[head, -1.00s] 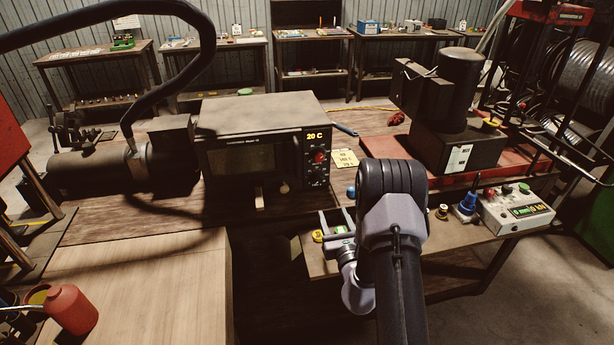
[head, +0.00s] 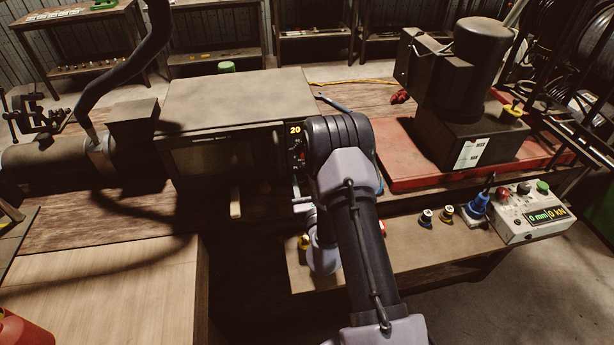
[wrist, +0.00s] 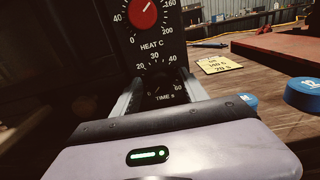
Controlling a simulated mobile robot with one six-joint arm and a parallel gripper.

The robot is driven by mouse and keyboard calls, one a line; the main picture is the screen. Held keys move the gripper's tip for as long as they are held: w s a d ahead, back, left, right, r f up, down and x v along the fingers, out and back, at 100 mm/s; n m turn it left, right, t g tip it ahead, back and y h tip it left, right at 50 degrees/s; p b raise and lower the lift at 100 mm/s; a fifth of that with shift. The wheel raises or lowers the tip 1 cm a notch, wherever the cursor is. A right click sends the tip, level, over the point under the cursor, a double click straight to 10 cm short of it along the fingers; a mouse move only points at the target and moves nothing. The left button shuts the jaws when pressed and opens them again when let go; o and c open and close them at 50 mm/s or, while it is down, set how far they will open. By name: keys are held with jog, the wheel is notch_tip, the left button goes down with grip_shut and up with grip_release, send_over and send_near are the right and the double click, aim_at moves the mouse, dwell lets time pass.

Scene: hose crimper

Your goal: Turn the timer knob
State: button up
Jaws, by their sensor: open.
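The oven (head: 235,95) stands on the bench left of my arm, its display (head: 295,129) partly covered by the arm. In the wrist view its panel (wrist: 118,22) carries a red HEAT C knob (wrist: 143,14) above a TIME s dial. The dark timer knob (wrist: 158,89) is dim and partly hidden behind my gripper's body. My gripper (wrist: 159,82) is open, with one finger on each side of the timer knob. I cannot tell whether the fingers touch it. In the head view my gripper (head: 303,203) is mostly hidden by my arm.
A yellow note (wrist: 218,64) reading 140 C and 20 s lies right of the panel. Blue round pieces (wrist: 303,94) are close to my gripper's right. A dark press (head: 462,110) on a red base and a control box (head: 530,213) stand further right.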

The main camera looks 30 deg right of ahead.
jog(key=shift+s, duration=0.1)
grip_shut()
jog(key=m+p, duration=0.1)
jog(key=m, duration=0.3)
jog(key=shift+r+m+p, duration=0.15)
jog(key=shift+m+p, duration=0.15)
jog(key=shift+p, duration=0.05)
jog(key=m+p, duration=0.1)
jog(key=m, duration=0.3)
jog(key=shift+d+m, duration=0.1)
jog(key=shift+m, duration=0.2)
jog(key=m+p, duration=0.1)
jog(key=m, duration=0.3)
jog(key=shift+p, duration=0.35)
jog(key=shift+m+p, duration=0.45)
jog(key=shift+m, duration=1.85)
